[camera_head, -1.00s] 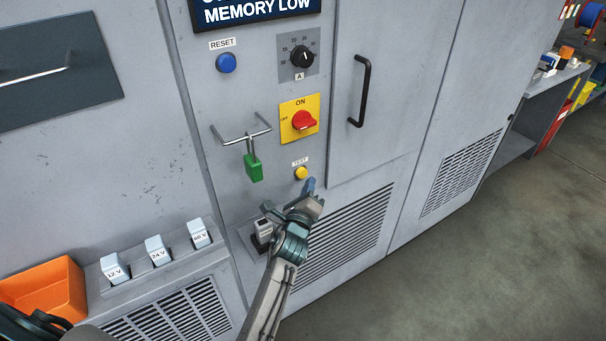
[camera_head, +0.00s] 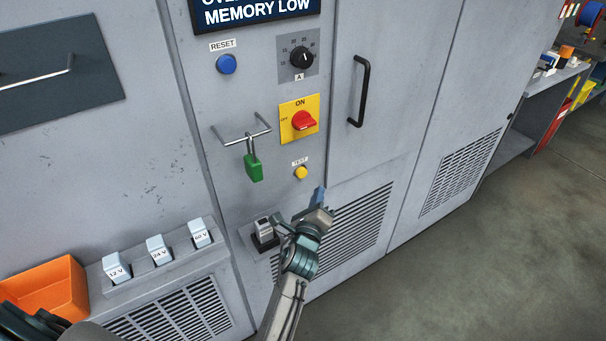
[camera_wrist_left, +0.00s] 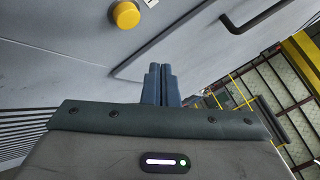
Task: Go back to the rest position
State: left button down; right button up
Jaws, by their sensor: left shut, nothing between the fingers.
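My left gripper (camera_head: 320,194) is in front of the grey cabinet, below and to the right of the yellow TEST button (camera_head: 301,172). Its blue fingers are together, with nothing between them. In the left wrist view, the closed fingertips (camera_wrist_left: 160,72) point at the cabinet front, and the yellow button (camera_wrist_left: 126,15) shows at upper left, apart from them. My right gripper is not in view.
The panel carries a red switch (camera_head: 303,121) at ON, a green padlock (camera_head: 253,167) hanging on a metal bar, and a blue RESET button (camera_head: 226,64). A black door handle (camera_head: 361,91) sticks out at right. An orange bin (camera_head: 48,290) stands lower left. Open floor (camera_head: 500,270) lies right.

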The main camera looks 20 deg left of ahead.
pick_arm(q)
jog(key=shift+f, duration=0.1)
jog(key=s+a+f+n+g+h+b, duration=0.1)
jog(key=s+f+n+g, duration=0.3)
jog(key=f, duration=0.9)
jog(key=s+a+f+n+g, duration=0.1)
jog(key=s+f+n+g, duration=0.15)
jog(key=s+f, duration=0.75)
jog(key=s+a+f+n+g+h+b, duration=0.15)
jog(key=f+n, duration=0.35)
jog(key=f, duration=1.2)
jog(key=s+a+f+n+g, duration=0.2)
jog(key=s+f+n+g, duration=0.1)
jog(key=s+f, duration=0.6)
jog(key=s+a+f+n+g, duration=0.2)
jog(key=s+f+n, duration=0.2)
jog(key=s+f, duration=0.5)
jog(key=s+a+f+n+g, duration=0.2)
jog(key=s+a+n, duration=0.1)
jog(key=s, duration=0.8)
jog(key=s+a+f+n+g+y+b, duration=0.1)
jog(key=s+a+f+n+g, duration=0.1)
jog(key=s, duration=0.9)
jog(key=shift+a+f+n+b, duration=0.3)
jog(key=shift+a+f+n, duration=0.25)
jog(key=shift+n, duration=0.1)
